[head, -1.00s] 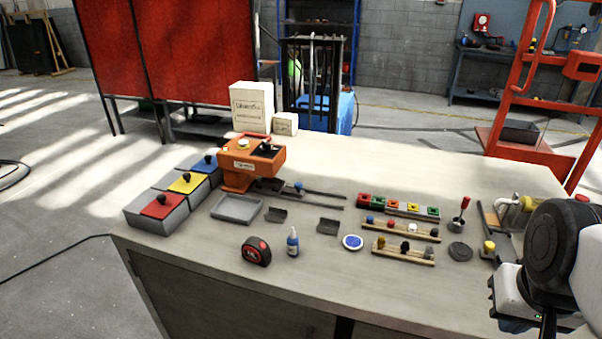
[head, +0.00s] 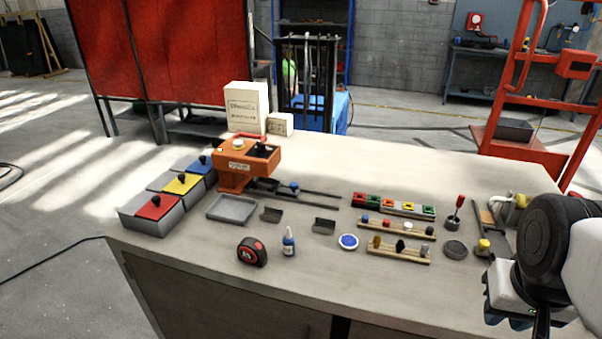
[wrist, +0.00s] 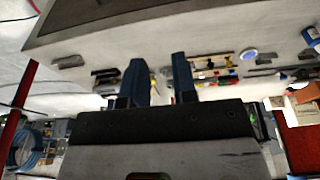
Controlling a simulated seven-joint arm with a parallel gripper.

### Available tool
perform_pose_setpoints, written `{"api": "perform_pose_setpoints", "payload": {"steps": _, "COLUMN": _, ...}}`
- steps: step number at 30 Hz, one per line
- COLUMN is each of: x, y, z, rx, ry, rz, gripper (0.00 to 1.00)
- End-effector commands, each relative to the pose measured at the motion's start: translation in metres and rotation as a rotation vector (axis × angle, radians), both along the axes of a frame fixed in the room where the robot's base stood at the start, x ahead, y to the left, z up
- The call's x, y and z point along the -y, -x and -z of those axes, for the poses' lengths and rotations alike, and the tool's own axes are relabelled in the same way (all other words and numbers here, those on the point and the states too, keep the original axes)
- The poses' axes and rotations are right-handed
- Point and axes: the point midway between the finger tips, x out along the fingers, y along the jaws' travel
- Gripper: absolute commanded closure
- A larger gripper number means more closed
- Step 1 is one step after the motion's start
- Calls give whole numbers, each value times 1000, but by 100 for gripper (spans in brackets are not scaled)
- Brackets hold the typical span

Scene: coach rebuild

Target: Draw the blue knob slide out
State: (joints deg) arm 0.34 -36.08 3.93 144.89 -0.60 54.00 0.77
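The slide with the blue knob (head: 294,187) lies at the foot of the orange machine (head: 236,164), towards the back left of the bench. Dark rails (head: 320,203) run from it to the right. How far the slide sits in the machine is too small to tell. My gripper shows in the wrist view (wrist: 160,65) with its two blue-grey fingers apart and nothing between them. In the head view my arm is at the right edge, far from the knob, and the fingertips are not clear there.
Lidded boxes in red (head: 155,207), yellow (head: 183,184) and blue stand left of a grey tray (head: 231,208). A tape measure (head: 252,251), blue bottle (head: 289,242) and round blue-white dish (head: 348,242) lie in front. Peg racks (head: 399,252) and a red-handled lever (head: 459,207) stand nearer my arm.

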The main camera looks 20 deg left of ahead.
Motion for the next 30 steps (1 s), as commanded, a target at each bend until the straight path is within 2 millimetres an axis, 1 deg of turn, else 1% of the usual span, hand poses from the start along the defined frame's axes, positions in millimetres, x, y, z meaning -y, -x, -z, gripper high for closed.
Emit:
{"api": "perform_pose_setpoints", "payload": {"steps": 1, "x": -1, "y": -2, "z": -1, "rx": -1, "ry": 0, "rz": -6, "gripper": 66}}
{"api": "perform_pose_setpoints", "payload": {"steps": 5, "x": -4, "y": -13, "z": -6, "rx": -6, "ry": 5, "rz": -37, "gripper": 46}}
{"api": "perform_pose_setpoints", "payload": {"steps": 6, "x": -6, "y": -18, "z": -7, "rx": -9, "ry": 7, "rz": -51, "gripper": 45}}
{"api": "perform_pose_setpoints", "payload": {"steps": 11, "x": -16, "y": -44, "z": -17, "rx": -21, "ry": 18, "rz": -124, "gripper": 45}}
{"api": "perform_pose_setpoints", "payload": {"steps": 17, "x": -34, "y": -85, "z": -30, "rx": -38, "ry": 33, "rz": -243, "gripper": 45}}
{"api": "perform_pose_setpoints", "payload": {"steps": 23, "x": -55, "y": -128, "z": -39, "rx": -54, "ry": 49, "rz": -360, "gripper": 45}}
{"api": "perform_pose_setpoints", "payload": {"steps": 30, "x": -86, "y": -177, "z": -45, "rx": -73, "ry": 67, "rz": -502, "gripper": 45}}
